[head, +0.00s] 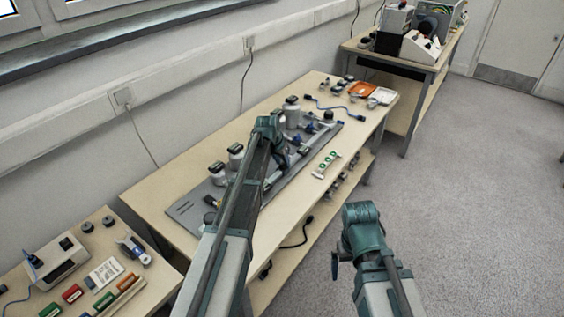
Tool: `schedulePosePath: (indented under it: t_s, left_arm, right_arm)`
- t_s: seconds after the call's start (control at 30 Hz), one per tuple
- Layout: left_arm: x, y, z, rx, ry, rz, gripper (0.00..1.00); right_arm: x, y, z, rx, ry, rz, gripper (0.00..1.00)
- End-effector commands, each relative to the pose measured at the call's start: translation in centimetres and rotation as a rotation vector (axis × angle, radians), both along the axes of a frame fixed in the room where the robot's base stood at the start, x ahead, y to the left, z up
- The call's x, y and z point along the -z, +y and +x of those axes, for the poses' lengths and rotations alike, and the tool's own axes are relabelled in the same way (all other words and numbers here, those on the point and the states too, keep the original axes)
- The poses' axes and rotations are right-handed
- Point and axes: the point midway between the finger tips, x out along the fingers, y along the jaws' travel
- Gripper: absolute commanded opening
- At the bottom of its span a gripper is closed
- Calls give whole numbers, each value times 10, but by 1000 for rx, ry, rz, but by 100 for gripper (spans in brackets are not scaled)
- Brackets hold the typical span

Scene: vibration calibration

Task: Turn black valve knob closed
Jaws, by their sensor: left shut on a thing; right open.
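A grey board (184,210) on the long table carries the valve rig, with blue-handled fittings (311,128) near its far end. A black knob-like part (328,115) stands at that end. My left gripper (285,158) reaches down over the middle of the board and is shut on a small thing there. The wrist hides most of it; it appears to be the black valve knob, but I cannot see its turn angle. My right gripper (338,264) is open and empty, held over the floor beside the table's front edge.
White jars with black caps (292,112) stand along the board's back. A green-and-white strip (326,165) lies near the table's front edge. A side table (172,277) at lower left holds instruments. The floor at right is clear.

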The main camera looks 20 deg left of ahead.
Motion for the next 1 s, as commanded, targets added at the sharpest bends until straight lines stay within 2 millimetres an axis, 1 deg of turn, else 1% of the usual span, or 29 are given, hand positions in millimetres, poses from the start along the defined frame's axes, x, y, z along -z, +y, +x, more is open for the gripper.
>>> schedulePosePath:
  t_s: [0.17, 1.0]
  left_arm:
    - [0, -2, -1, -134, 0, 1, 0]
    - [0, -6, 3, -932, 0, 3, 0]
  right_arm:
    - [0, 0, 0, 0, 0, 0, 100]
    - [0, 0, 0, 0, 0, 0, 100]
